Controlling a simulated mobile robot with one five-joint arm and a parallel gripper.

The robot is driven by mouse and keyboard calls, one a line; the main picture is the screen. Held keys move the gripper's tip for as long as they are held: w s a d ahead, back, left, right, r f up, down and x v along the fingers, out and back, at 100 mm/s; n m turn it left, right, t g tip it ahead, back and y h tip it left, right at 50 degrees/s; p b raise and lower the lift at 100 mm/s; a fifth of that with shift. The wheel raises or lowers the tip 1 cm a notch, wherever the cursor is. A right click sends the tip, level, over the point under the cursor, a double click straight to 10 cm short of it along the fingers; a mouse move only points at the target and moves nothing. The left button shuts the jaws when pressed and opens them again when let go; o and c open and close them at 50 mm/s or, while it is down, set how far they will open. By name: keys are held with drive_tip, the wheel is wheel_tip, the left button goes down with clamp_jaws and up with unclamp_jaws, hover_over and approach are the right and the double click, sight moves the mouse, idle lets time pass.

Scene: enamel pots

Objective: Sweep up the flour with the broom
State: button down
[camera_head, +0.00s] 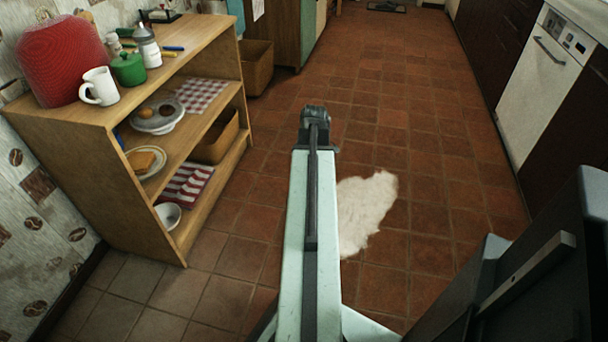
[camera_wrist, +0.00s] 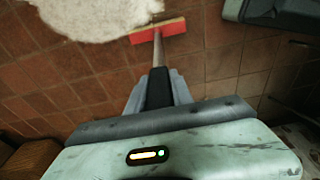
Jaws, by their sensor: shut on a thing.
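The flour (camera_head: 367,208) is a pale, irregular patch on the tiled floor, just right of my arm in the head view. It fills the upper left of the wrist view (camera_wrist: 95,18). The broom (camera_wrist: 158,31) has a red head with a pale yellowish edge and a light handle. Its head is on or close to the floor beside the flour's edge; I cannot tell if they touch. My gripper (camera_wrist: 160,88) is shut on the broom's handle. The head view shows neither the broom nor the gripper's fingers, which my arm hides.
A white dishwasher (camera_head: 539,88) lines the right. Open tiled floor (camera_head: 400,75) runs ahead.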

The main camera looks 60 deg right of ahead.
drive_tip(key=s+d, duration=0.4)
drive_tip(key=s, duration=0.8)
drive_tip(key=s+d, duration=0.3)
drive_tip(key=s, duration=0.8)
drive_tip(key=w+a, duration=0.2)
drive_tip(key=w, duration=0.7)
drive_tip(key=shift+a, duration=0.25)
drive_tip(key=w+a, duration=0.1)
drive_tip(key=w, duration=0.3)
drive_tip(key=w+a, duration=0.2)
drive_tip(key=w, duration=0.3)
drive_tip(key=w+a, duration=0.1)
drive_tip(key=w, duration=0.4)
drive_tip(key=shift+a+f, duration=0.2)
drive_tip(key=shift+a, duration=0.1)
wheel_tip(320, 180, up, 4)
drive_tip(key=p, duration=0.4)
drive_tip(key=shift+s+r, duration=0.1)
